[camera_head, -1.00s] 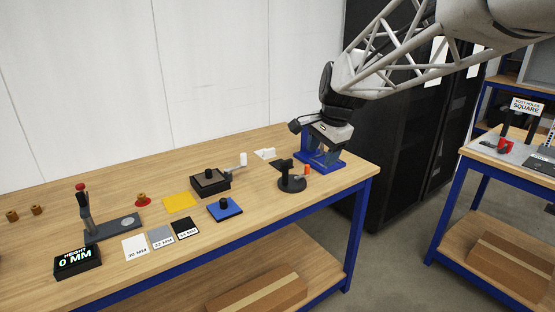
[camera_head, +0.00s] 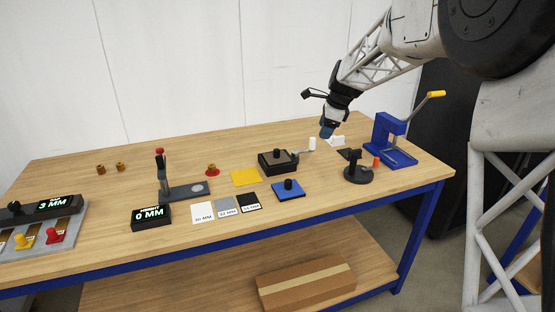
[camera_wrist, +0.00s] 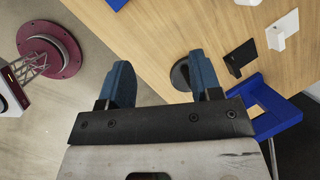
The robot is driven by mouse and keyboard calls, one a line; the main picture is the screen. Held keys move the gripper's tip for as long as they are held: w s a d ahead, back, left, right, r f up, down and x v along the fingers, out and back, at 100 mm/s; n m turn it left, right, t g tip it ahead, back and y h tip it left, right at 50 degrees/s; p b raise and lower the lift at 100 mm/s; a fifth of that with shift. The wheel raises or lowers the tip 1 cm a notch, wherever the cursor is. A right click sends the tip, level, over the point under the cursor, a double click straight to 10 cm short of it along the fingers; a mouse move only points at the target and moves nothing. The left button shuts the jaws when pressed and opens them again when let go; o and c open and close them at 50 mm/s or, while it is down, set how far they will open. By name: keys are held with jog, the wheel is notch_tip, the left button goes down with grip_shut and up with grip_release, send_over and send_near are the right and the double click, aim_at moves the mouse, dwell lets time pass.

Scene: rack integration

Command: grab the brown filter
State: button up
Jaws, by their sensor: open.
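Two small brown cylindrical pieces stand at the back left of the bench in the head view, a left one (camera_head: 100,169) and a right one (camera_head: 120,166). I cannot tell which one is the brown filter; none shows clearly in the wrist view. My gripper (camera_head: 327,132) is above the back right of the bench, far right of these pieces. In the wrist view its blue fingers (camera_wrist: 162,80) are spread apart with nothing between them.
A blue press (camera_head: 391,140) with a yellow handle and a black round stand (camera_head: 357,173) are on the right. A black box (camera_head: 277,163), yellow plate (camera_head: 245,177), blue plate (camera_head: 289,191) and upright gauge (camera_head: 161,172) occupy the middle. Bare wood surrounds the brown pieces.

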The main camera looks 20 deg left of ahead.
aim_at(277, 150)
jog(key=w+a+f+m, duration=0.2)
jog(key=a+f, duration=0.3)
jog(key=a, duration=0.4)
jog(key=w+a+f+m, duration=0.1)
jog(key=w+a+f, duration=0.3)
jog(key=a, duration=0.4)
jog(key=shift+w+a+f+m+g+y, duration=0.15)
jog(key=shift+a+f+m+g+y, duration=0.15)
jog(key=shift+a+f+m+g, duration=0.15)
jog(key=shift+f, duration=0.1)
jog(key=shift+x, duration=1.15)
jog(key=shift+f, duration=0.15)
jog(key=shift+x, duration=2.5)
jog(key=shift+w, duration=0.1)
jog(key=c, duration=1)
